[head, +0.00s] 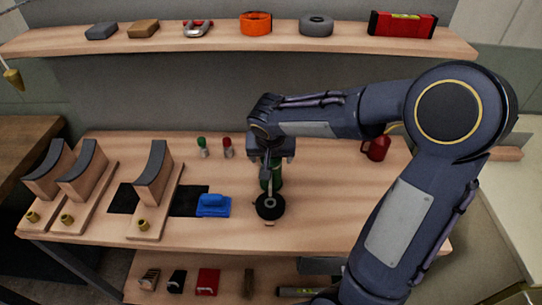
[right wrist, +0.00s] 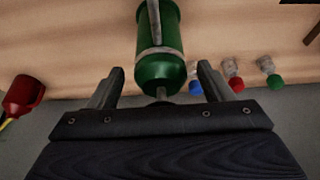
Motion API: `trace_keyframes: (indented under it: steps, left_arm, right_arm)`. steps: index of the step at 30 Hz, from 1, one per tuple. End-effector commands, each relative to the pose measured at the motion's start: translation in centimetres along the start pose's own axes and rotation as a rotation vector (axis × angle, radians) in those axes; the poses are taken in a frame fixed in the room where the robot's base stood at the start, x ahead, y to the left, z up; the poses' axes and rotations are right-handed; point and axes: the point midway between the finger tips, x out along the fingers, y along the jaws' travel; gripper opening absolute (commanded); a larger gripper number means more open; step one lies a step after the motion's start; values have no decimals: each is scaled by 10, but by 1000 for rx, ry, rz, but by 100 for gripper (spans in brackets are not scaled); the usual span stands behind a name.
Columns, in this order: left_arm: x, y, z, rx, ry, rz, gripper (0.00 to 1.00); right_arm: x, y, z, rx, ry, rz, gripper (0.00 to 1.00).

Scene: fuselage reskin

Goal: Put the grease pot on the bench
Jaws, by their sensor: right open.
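A green canister (right wrist: 160,62) with a pale metal band and strap is in the right wrist view; I take it to be the grease pot. In the head view its green side (head: 271,178) shows below my right gripper, over the bench (head: 325,205). My right gripper (right wrist: 160,90) is open, its fingers apart on either side of the canister's narrow end and apparently not touching it. A dark round piece (head: 270,207) shows just in front of the canister; I cannot tell whether they are joined. The canister's far end is cut off in the wrist view. My left gripper is out of view.
A blue tool (head: 213,206) and curved formers (head: 152,178) are to the left. A shelf (head: 220,42) with tape rolls and a red level runs above. The bench's front right is mostly clear.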

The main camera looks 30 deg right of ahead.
Motion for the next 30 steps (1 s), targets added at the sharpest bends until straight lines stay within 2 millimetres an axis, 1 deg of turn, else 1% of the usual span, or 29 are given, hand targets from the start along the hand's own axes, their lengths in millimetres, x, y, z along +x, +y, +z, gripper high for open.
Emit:
trace_keyframes:
  steps: [9, 12, 15, 20, 23, 26, 27, 29, 30]
  left_arm:
    - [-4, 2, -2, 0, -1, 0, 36]
    - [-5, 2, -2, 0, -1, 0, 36]
    - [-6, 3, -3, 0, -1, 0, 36]
    - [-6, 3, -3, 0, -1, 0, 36]
    - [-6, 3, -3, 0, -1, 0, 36]
    - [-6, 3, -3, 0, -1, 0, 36]
    - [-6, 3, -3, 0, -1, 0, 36]
    - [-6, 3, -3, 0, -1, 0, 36]
    - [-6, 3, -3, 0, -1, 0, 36]
  right_arm:
    - [-68, -1, -1, 0, 7, -6, 74]
    - [-87, -1, -1, 0, 5, -5, 74]
    - [-102, -1, -1, 0, 5, -5, 74]
    - [-114, 1, 2, -4, -1, -7, 74]
    - [-120, 15, 18, -31, -25, -40, 74]
    - [-126, 36, 54, -90, -69, -124, 74]
    - [-128, 44, 73, -118, -84, -172, 74]
    - [-130, 52, 100, -158, -96, -248, 74]
    - [-130, 56, 118, -182, -97, -300, 74]
